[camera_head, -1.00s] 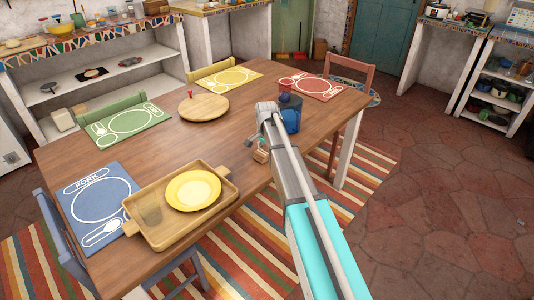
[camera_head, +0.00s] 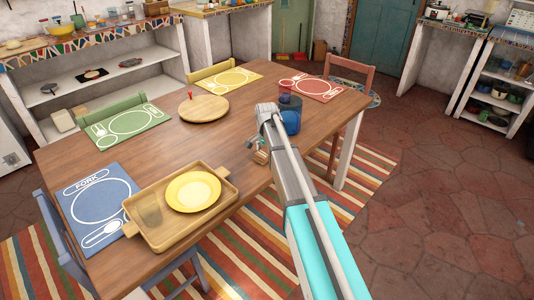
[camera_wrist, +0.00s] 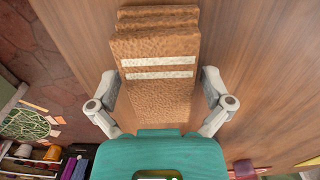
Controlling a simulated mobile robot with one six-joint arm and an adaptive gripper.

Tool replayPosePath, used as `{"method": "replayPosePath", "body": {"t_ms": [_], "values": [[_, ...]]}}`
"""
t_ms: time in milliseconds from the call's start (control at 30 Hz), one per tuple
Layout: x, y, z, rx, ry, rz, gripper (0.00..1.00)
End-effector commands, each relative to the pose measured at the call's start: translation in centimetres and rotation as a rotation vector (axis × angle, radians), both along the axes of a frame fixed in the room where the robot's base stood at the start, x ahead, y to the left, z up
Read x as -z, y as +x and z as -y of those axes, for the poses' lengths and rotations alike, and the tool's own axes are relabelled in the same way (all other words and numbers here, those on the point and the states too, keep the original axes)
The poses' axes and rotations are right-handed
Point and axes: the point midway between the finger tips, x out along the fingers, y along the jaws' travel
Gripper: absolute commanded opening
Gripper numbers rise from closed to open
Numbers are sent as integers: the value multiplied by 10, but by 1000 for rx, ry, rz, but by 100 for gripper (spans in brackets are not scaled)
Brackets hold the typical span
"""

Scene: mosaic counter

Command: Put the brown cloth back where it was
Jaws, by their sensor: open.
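The brown cloth (camera_wrist: 155,85) is folded in layers, with two white stripes across it. It fills the middle of the wrist view, over the wooden table (camera_wrist: 250,75). My gripper (camera_wrist: 158,78) is open, with one grey finger on each side of the cloth; I cannot tell whether either finger touches it. In the head view the cloth (camera_head: 260,157) is a small brown patch near the table's front edge, partly hidden by my gripper and arm.
A wooden tray (camera_head: 157,238) with a yellow plate (camera_head: 193,191) lies to the left. A round board (camera_head: 204,108) is farther back. Bare tabletop lies between.

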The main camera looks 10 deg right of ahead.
Motion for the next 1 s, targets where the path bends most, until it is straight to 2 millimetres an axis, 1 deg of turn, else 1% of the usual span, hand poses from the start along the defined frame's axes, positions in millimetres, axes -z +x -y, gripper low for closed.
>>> {"method": "replayPosePath", "body": {"t_ms": [267,1000], "values": [[-18,0,0,0,0,0,100],[-80,0,-1,-1,0,0,100]]}}
